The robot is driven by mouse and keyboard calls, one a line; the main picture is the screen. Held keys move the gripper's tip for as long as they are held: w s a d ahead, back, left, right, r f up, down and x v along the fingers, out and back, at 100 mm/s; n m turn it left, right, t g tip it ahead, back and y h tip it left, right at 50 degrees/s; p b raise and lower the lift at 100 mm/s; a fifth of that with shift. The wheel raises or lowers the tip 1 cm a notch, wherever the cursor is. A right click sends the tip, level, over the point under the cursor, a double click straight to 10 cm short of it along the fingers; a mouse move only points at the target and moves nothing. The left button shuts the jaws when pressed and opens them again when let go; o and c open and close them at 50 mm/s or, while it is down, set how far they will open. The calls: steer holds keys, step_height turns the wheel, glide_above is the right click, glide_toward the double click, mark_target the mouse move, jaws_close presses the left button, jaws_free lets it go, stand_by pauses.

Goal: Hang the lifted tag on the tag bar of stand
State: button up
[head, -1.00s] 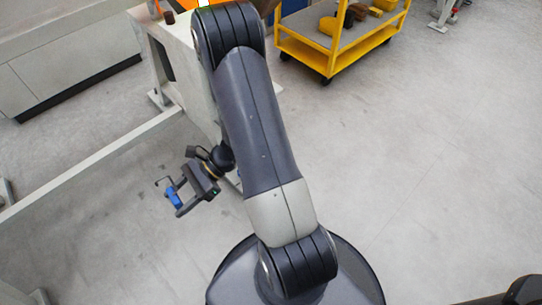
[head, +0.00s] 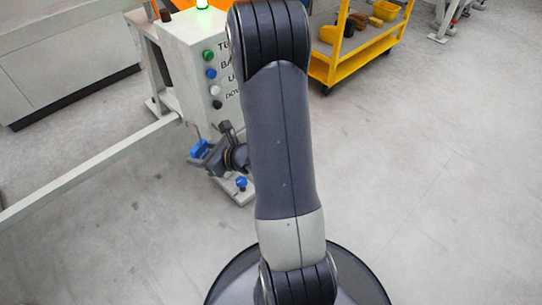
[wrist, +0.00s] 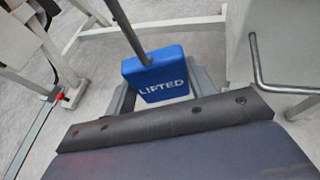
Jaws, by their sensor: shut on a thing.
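The blue tag (wrist: 158,82), marked LIFTED, is held between the fingers of my gripper (wrist: 162,92) in the wrist view. A grey rod rises from its top toward the upper left. A bent metal rod (wrist: 262,78), which looks like the tag bar, shows at the right in the wrist view, apart from the tag. My arm hides part of the stand in the head view.
A pale rail (head: 90,180) crosses the floor at left. A blue knob-like part (head: 241,183) sits low by the stand's foot. A yellow cart (head: 350,62) stands at the back. The floor at right is clear.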

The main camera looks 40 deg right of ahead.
steer(key=s+d+f+m+h, duration=0.1)
steer(key=s+d+f, duration=0.2)
steer(key=s+d, duration=0.4)
steer(key=s+d+f+m+h, duration=0.1)
steer(key=s+d+f+h, duration=0.1)
steer(key=s+d+f, duration=0.2)
steer(key=s+d+f+m+t+h, duration=0.1)
steer(key=s+d+f, duration=0.3)
steer(key=s+d, duration=0.5)
steer(key=shift+s+d+m, duration=0.35)
steer(key=shift+d+m, duration=0.1)
steer(key=shift+m, duration=0.05)
steer(key=shift+h, duration=0.3)
